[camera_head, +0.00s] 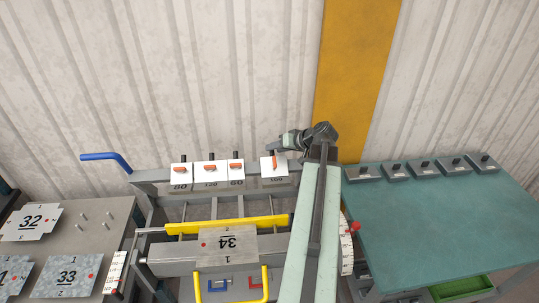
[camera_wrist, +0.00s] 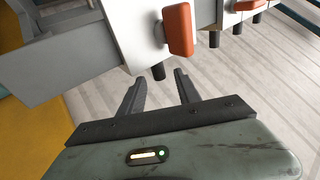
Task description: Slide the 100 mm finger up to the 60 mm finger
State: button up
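The 100 mm finger (camera_head: 268,171) is a white block with an orange lever, at the right of the row on the grey bar. The 60 mm finger (camera_head: 236,175) stands to its left, with a gap of bare bar between them. My gripper (camera_head: 279,147) is at the 100 mm finger, by its top.
The 120 finger (camera_head: 210,177) and 80 finger (camera_head: 181,178) stand left of the 60 mm finger. A yellow bar (camera_head: 225,225) and plate 34 (camera_head: 228,246) lie in front. A teal table (camera_head: 430,220) with several grey blocks stands right. A blue handle (camera_head: 103,157) is far left.

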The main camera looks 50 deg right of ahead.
jog(key=b+x, duration=0.1)
jog(key=x, duration=0.2)
jog(key=shift+w+f, duration=0.1)
jog(key=shift+f, duration=0.05)
grip_shut()
dwell(1.2)
